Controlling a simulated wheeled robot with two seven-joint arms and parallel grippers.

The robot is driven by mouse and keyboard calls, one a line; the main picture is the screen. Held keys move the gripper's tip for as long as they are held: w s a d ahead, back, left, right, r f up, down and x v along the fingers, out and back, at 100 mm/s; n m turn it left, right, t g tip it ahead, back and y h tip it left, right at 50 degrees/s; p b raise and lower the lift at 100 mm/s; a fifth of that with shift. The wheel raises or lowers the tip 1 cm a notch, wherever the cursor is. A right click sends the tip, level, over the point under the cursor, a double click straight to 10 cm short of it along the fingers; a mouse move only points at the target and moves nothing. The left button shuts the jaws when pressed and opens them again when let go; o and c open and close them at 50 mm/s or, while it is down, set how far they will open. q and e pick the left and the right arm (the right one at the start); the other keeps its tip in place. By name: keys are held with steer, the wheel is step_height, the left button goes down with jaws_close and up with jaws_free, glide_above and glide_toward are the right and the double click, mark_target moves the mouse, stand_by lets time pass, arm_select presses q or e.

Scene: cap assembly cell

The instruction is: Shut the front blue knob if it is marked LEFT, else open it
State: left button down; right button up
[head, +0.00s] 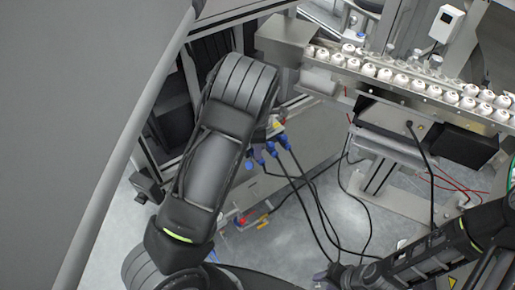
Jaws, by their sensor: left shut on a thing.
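Several blue knob-like parts, one of them here (271,149), sit in a row just right of my left arm, with black cables running down from them. I cannot read a LEFT mark on any of them, nor tell how they are turned. My left arm rises from the bottom and bends over beside this row. Its fingers are hidden behind the arm, so what they grip does not show. My right gripper (329,276) is low in the picture, well below the blue parts and away from them. It is too small and dark to tell its jaw opening.
A metal rail (400,85) with rows of white caps crosses the upper right. A large grey panel (80,110) fills the left. Black cables (315,205) hang between the blue parts and my right gripper. A red part (243,221) lies low. Pale floor shows below.

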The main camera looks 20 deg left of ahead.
arm_select(q)
steer(key=shift+w, duration=0.1)
steer(key=c, duration=1.5)
jaws_free()
